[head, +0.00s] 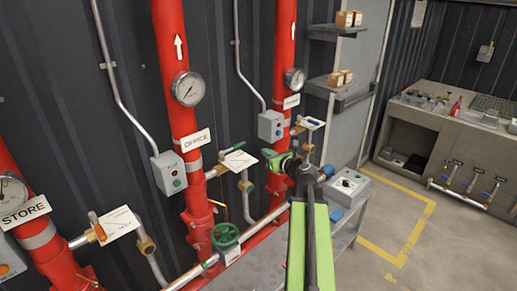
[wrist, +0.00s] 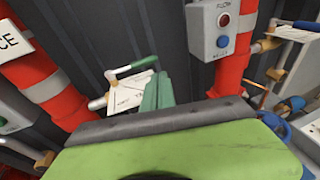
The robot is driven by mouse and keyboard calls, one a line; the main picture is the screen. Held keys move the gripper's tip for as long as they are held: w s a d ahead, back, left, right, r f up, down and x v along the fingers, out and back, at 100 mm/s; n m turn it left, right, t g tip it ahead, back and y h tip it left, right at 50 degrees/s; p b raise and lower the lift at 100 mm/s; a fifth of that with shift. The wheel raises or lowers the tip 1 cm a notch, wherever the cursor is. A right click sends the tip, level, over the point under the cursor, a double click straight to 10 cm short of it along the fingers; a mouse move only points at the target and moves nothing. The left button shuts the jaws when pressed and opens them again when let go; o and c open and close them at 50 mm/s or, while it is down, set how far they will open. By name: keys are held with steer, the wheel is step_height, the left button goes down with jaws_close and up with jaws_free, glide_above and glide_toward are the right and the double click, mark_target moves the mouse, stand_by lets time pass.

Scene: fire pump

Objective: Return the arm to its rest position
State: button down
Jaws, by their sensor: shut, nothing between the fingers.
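My green arm (head: 310,245) reaches up and forward from the bottom of the head view. My gripper (head: 272,158) is at its far end, in front of the right red pipe (head: 285,60). In the wrist view, the gripper's green fingers (wrist: 157,92) are together with nothing between them. They are close to a tagged valve with a green lever (wrist: 134,66); I cannot tell whether they touch it. The gripper hides part of the right pipe's lower body.
Red pipes with gauges (head: 188,89) line the dark wall. A grey button box (head: 168,172), a green handwheel (head: 225,236) and an orange-handled valve (head: 97,226) stand to the left. A control box (head: 347,187) is right of the arm. Open floor (head: 385,235) lies farther right.

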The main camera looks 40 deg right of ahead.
steer(key=shift+s, duration=0.45)
steer(key=w+a+f+n+g+y+b, duration=0.1)
steer(key=a+f+n+g+y, duration=0.1)
steer(key=a+f+n, duration=0.6)
steer(key=w+a+f+n+g+y, duration=0.1)
steer(key=a+n+g+y, duration=0.3)
steer(key=a, duration=0.8)
steer(key=w+a+f+n+g+y+b, duration=0.1)
steer(key=w+a+f+n, duration=0.1)
steer(key=a+f+n, duration=0.5)
steer(key=s+a+f+n+g+h, duration=0.1)
steer(key=s+a+f+n+g, duration=0.1)
steer(key=a+n, duration=0.4)
steer(key=s+a+f+n+g+h+b, duration=0.1)
steer(key=s+a+f+n+g+h, duration=0.1)
steer(key=s+a+n, duration=0.3)
steer(key=s+a+f+n+g+h, duration=0.1)
steer(key=s+a+f+n+g, duration=0.2)
steer(key=s+a+n+g, duration=0.1)
steer(key=s+a+n, duration=0.1)
steer(key=a+n, duration=0.1)
steer(key=n, duration=0.1)
steer(key=shift+a+n+g+h+b, duration=0.3)
steer(key=shift+h+b, duration=0.1)
